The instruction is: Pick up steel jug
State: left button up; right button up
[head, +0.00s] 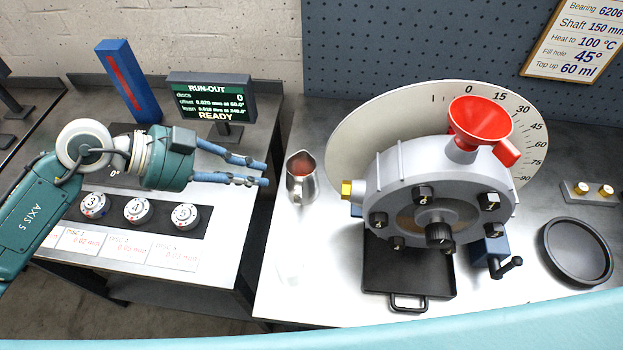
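The steel jug (301,180) stands upright on the left part of the right-hand metal bench. It is a small shiny pitcher with reddish content showing at its mouth. My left gripper (266,174) comes in from the left with its two blue-tipped fingers pointing right at the jug. The fingers are apart with nothing between them, and their tips end just short of the jug's left side. My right gripper does not show.
A grey round housing (440,195) with a red funnel (481,118) stands right of the jug, above a black tray (408,270). A run-out display (210,100) and numbered discs (139,210) sit on the left bench. A gap separates the benches. A round black dish (577,252) lies far right.

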pick_arm(q)
notch_tip(320, 180, down, 2)
jog(key=a+b, duration=0.1)
jog(key=b, duration=0.8)
send_near(296, 204)
jog(key=f, duration=0.2)
jog(key=x, duration=0.1)
jog(key=p+x, duration=0.1)
jog(key=x, duration=0.3)
jog(key=shift+w+a, duration=0.15)
jog(key=shift+w, duration=0.2)
jog(key=p+x, duration=0.1)
jog(key=x, duration=0.3)
jog(key=shift+d+r+p, duration=0.1)
jog(key=shift+d+p, duration=0.15)
jog(key=shift+p, duration=0.1)
jog(key=shift+d+f, duration=0.35)
grip_shut()
